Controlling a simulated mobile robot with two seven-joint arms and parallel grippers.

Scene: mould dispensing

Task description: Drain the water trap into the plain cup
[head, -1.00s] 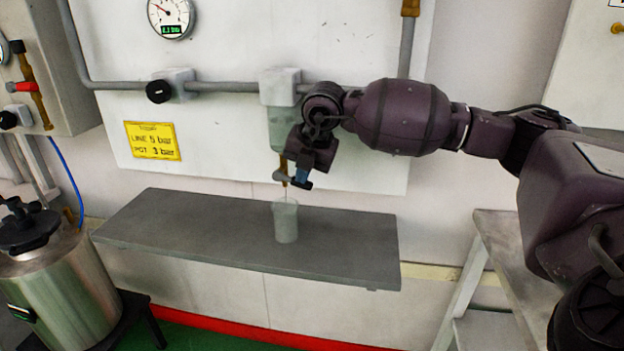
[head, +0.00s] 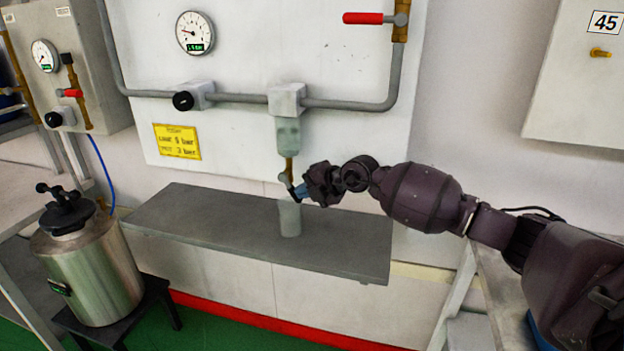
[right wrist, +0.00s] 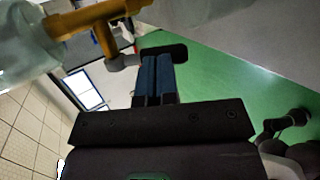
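The water trap (head: 288,136) is a cloudy bowl under a white block on the wall panel. Its brass drain tap (head: 289,170) hangs below and also shows in the right wrist view (right wrist: 95,28). The plain cup (head: 289,219), pale and translucent, stands upright on the grey shelf (head: 200,222) under the tap. Its water level is not clear. My right gripper (head: 300,191) is beside the tap's lower end, with its blue fingers (right wrist: 155,80) together. I cannot tell whether they touch the tap's handle.
A steel pressure pot (head: 95,275) stands on a black stand at left. A gauge (head: 195,33), a black knob (head: 183,101) and a yellow sign (head: 177,141) are on the panel. A red-handled valve (head: 364,18) is at upper right. The shelf is clear around the cup.

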